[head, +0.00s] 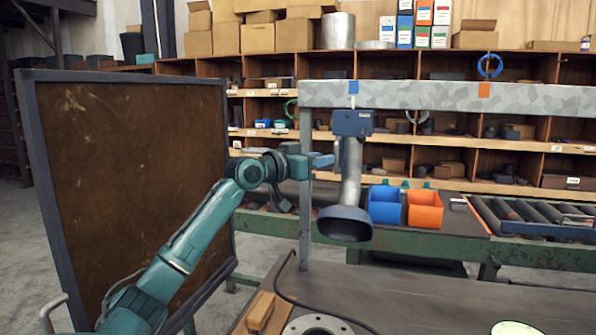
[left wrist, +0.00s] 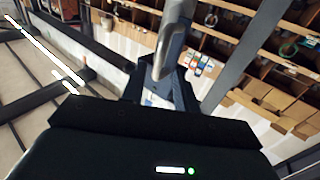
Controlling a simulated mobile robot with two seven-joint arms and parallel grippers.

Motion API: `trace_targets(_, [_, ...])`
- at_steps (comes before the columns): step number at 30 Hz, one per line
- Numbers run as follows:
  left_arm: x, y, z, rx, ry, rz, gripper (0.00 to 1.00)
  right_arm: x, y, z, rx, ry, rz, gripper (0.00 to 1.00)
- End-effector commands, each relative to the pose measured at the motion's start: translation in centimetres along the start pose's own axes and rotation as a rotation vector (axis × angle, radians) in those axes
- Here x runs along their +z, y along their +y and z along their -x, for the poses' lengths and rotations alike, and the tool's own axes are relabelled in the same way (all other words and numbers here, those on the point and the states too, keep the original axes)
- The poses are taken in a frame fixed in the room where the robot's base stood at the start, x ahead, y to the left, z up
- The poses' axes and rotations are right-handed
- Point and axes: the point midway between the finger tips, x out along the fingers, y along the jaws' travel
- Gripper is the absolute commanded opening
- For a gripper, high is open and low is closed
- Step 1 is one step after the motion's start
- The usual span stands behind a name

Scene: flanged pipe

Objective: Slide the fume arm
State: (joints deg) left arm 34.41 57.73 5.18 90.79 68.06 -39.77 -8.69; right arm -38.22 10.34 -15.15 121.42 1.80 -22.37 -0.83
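The fume arm hangs from the galvanised rail: a blue carriage box (head: 352,122), a grey duct (head: 350,172) and a dark flared hood (head: 345,224) below. A blue marker (head: 353,87) sits on the rail right above the carriage, and an orange marker (head: 484,90) is farther right. My left gripper (head: 322,160) is at the left side of the duct, below the carriage. In the left wrist view its dark fingers stand apart, with the grey duct (left wrist: 172,45) just beyond or between the tips. I cannot tell whether they touch it. My right gripper is not in view.
A brown framed panel (head: 135,180) stands at the left. A flange ring (head: 318,325) and a wooden block (head: 260,311) lie on the dark bench (head: 420,300). Blue and orange bins (head: 424,210) and a roller conveyor (head: 530,212) are behind. The rail's right side looks clear.

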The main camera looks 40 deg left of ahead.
Motion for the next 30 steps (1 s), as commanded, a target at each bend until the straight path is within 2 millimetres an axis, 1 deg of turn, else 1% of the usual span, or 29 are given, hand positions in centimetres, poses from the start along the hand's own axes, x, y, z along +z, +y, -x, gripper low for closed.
trace_targets(1, [0.7,-0.1,1.2,-0.002,-0.004,-0.005,0.3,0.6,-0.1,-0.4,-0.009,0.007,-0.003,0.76])
trace_targets(6, [0.6,0.0,4.3,-0.001,-0.002,-0.003,0.3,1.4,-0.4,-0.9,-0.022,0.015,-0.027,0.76])
trace_targets(12, [0.3,0.0,6.3,0.0,-0.001,0.0,0.3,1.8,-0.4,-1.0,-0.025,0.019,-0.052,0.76])
trace_targets(18, [0.1,0.0,7.0,-0.001,0.0,0.001,0.3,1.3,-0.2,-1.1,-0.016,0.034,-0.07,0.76])
trace_targets(30, [0.0,0.0,7.0,-0.001,0.0,0.001,0.3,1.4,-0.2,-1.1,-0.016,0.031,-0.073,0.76])
